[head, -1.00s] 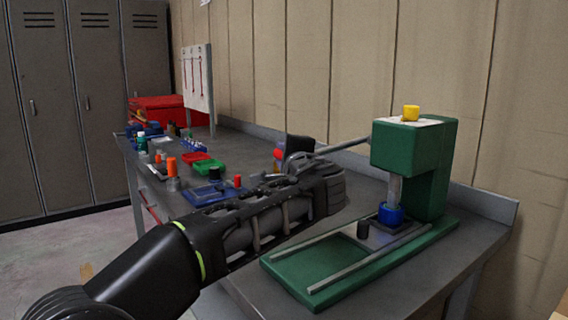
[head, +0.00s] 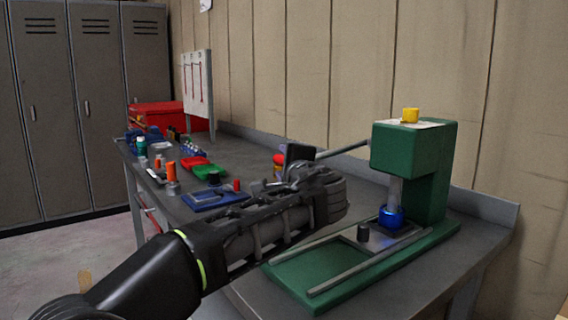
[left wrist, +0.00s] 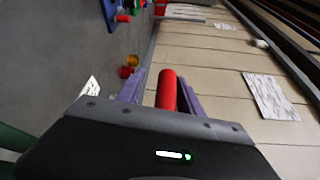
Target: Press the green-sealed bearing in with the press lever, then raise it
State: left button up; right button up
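The green arbor press (head: 428,170) stands on the bench at the right. Its grey press lever (head: 345,150) slants down to the left, and its red grip (left wrist: 166,90) shows between the purple fingers of my left gripper (left wrist: 162,85). The gripper appears shut on this grip; in the head view its fingertips are partly hidden. No green seal can be made out, so the bearing cannot be told apart there. My right gripper is not in view.
A small dark cylinder (head: 363,231) stands between the press base's rails. A yellow part (head: 410,115) sits on the press top. Red and green trays (head: 207,168), a blue fixture (head: 212,199) and a red toolbox (head: 158,116) lie farther left. The wall runs behind the bench.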

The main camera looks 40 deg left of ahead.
pick_arm(q)
jog(key=shift+d, duration=0.1)
jog(key=v, duration=0.7)
jog(key=shift+s+d, duration=0.25)
jog(key=r+m+g+p, duration=0.1)
jog(key=m+p, duration=0.1)
jog(key=p, duration=0.7)
jog(key=d+m+g+p, duration=0.1)
jog(key=m+p, duration=0.1)
jog(key=p, duration=0.7)
jog(key=r+m+g+h+p, duration=0.1)
jog(key=m+p, duration=0.1)
jog(key=p, duration=0.8)
jog(key=shift+s+d+r, duration=0.3)
jog(key=shift+s+d, duration=0.1)
